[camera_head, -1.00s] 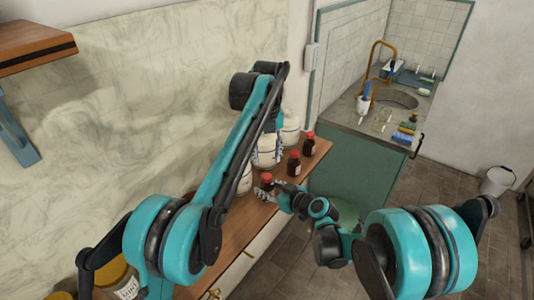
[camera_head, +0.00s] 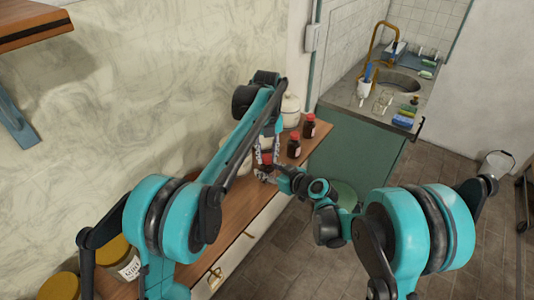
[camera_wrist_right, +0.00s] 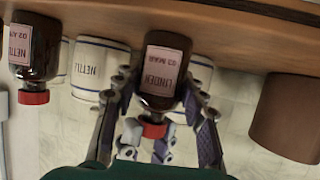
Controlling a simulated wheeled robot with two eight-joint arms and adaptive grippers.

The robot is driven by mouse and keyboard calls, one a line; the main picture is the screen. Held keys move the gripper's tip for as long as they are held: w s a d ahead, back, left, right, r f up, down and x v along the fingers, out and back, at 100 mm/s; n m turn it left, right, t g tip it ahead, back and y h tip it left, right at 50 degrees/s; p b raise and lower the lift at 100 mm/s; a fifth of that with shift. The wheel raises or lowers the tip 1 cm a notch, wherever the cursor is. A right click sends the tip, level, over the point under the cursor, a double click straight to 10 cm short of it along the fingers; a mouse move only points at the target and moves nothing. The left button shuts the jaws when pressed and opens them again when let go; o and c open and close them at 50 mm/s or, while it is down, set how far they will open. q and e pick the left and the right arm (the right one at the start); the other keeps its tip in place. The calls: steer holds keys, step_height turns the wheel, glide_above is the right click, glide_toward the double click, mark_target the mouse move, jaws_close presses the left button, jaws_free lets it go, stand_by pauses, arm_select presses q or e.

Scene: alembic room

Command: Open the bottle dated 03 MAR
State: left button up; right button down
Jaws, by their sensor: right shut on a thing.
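A brown bottle with a red cap (camera_wrist_right: 160,75) stands on the wooden counter. Its label, upside down in the right wrist view, reads LINDEN and what looks like 03 MAR. In the head view it is partly hidden between my grippers (camera_head: 267,161). My right gripper (camera_head: 270,177) is shut on the bottle's body from the side. My left gripper (camera_head: 267,150) points down from above, its fingers open on either side of the cap. Whether they touch the cap I cannot tell.
Two more red-capped brown bottles (camera_head: 294,146) (camera_head: 309,127) stand farther along the counter (camera_head: 234,212); one NETTLE bottle (camera_wrist_right: 36,45) shows in the wrist view. White jars (camera_head: 291,110) stand behind. A sink (camera_head: 398,82) is beyond.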

arm_select(q)
jaws_close()
